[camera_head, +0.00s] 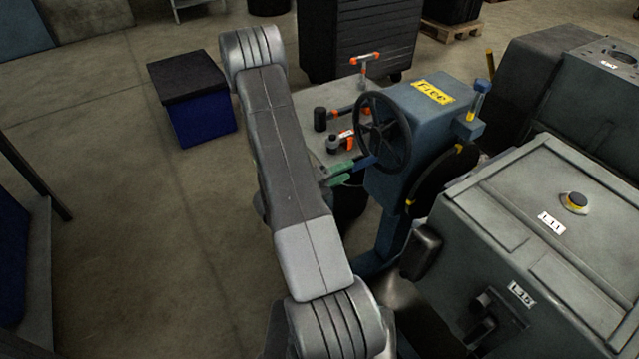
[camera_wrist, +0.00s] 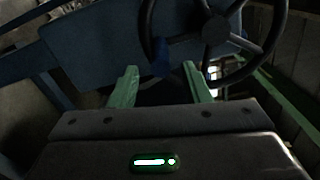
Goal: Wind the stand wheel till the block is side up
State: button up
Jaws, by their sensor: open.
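The stand wheel (camera_head: 383,132) is a dark spoked handwheel on the side of the blue stand (camera_head: 408,98), which bears a yellow "Free" label. In the wrist view the wheel (camera_wrist: 216,30) shows at the upper right. My gripper (camera_head: 343,172) has green fingers and is at the wheel's lower left. Its fingers (camera_wrist: 162,85) are apart, with a blue handle (camera_wrist: 160,57) showing beyond the gap. I cannot tell whether they touch it. A large grey box-shaped body (camera_head: 550,205), seemingly the block, lies right of the stand, with labels and a yellow-ringed knob.
A table (camera_head: 305,98) behind the wheel holds orange-and-black tools (camera_head: 345,138) and a T-shaped tool (camera_head: 365,65). A blue box with a black lid (camera_head: 203,118) stands on the floor at left. A dark cabinet (camera_head: 355,40) stands behind. The left floor is mostly clear.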

aim_at(359, 134)
jog(key=v, duration=0.7)
jog(key=shift+a, duration=0.15)
dwell(0.5)
jog(key=shift+x, duration=6.75)
jog(key=v, duration=1.3)
jog(key=x, duration=1.3)
jog(key=shift+s, duration=0.1)
jog(key=w+m+b, duration=0.1)
jog(key=w+a+m+b, duration=0.1)
jog(key=m, duration=0.1)
jog(key=m+b, duration=0.1)
jog(key=shift+w+a+r, duration=0.1)
jog(key=shift+w+a, duration=0.25)
jog(key=shift+w, duration=0.05)
jog(key=m+b, duration=0.1)
jog(key=w+a+r+m+b, duration=0.1)
jog(key=m, duration=0.1)
jog(key=w+r+m+b, duration=0.1)
jog(key=m, duration=0.1)
jog(key=shift+w+a, duration=0.15)
jog(key=shift+a, duration=0.15)
jog(key=shift+w+a+r+m+b, duration=0.15)
jog(key=shift+w+r+m+b, duration=0.1)
jog(key=shift+r+m, duration=0.3)
jog(key=shift+w+a+r+m+b, duration=0.2)
jog(key=shift+r+m, duration=0.15)
jog(key=shift+m, duration=0.3)
